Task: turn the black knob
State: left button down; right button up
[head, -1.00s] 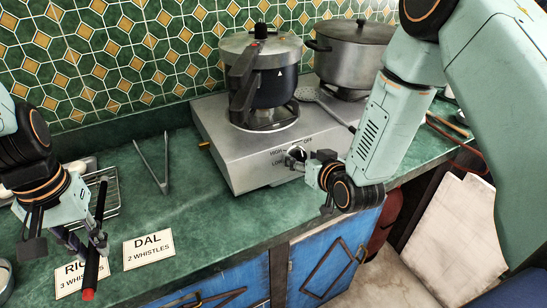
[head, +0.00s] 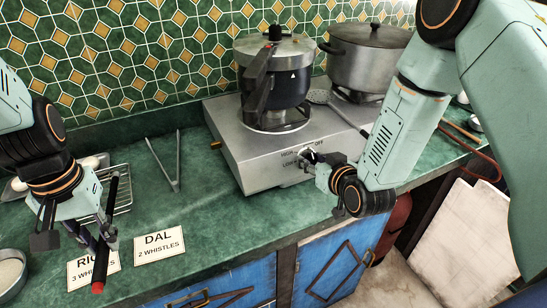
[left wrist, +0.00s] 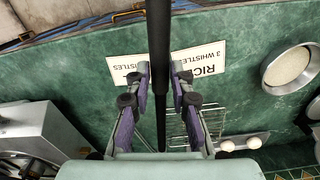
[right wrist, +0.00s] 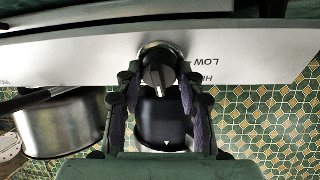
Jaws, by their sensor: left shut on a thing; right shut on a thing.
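The black knob (right wrist: 158,72) sits on the front panel of the silver gas hotplate (head: 235,160), beside the printed words HIGH, LOW and OFF. My right gripper (right wrist: 160,80) is at the panel with its fingers on both sides of the knob, shut on it. In the head view my right gripper (head: 318,165) partly covers the knob. My left gripper (left wrist: 162,80) is shut on a black rod (head: 109,212) with a red end, held above the counter near the RICE card.
A pressure cooker (head: 275,85) stands on the hotplate, with a lidded pot (head: 365,65) behind right. Tongs (head: 165,165), a wire rack (head: 125,195), a DAL card (head: 160,247) and a RICE card (head: 85,272) lie on the green counter (head: 215,220). A bowl (head: 10,270) is at far left.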

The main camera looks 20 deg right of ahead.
pick_arm(q)
notch_tip(320, 180, up, 2)
jog(key=shift+r+p, duration=0.25)
jog(key=shift+p, duration=0.9)
pick_arm(e)
jog(key=n, duration=0.4)
jog(key=shift+n+y, duration=0.3)
pick_arm(q)
notch_tip(320, 180, up, 3)
jog(key=p, duration=0.3)
pick_arm(e)
jog(key=n+y, duration=0.1)
jog(key=n, duration=0.4)
jog(key=shift+d+r, duration=0.1)
jog(key=shift+d, duration=0.05)
pick_arm(q)
notch_tip(320, 180, up, 3)
jog(key=p, duration=0.3)
pick_arm(e)
jog(key=n+y, duration=0.1)
jog(key=n, duration=0.4)
jog(key=shift+g, duration=0.3)
pick_arm(q)
jog(key=shift+r+p, duration=1.2)
jog(key=shift+r, duration=0.05)
pick_arm(e)
jog(key=shift+d+n+g, duration=0.1)
jog(key=shift+n+g, duration=0.2)
jog(key=shift+n, duration=1.6)
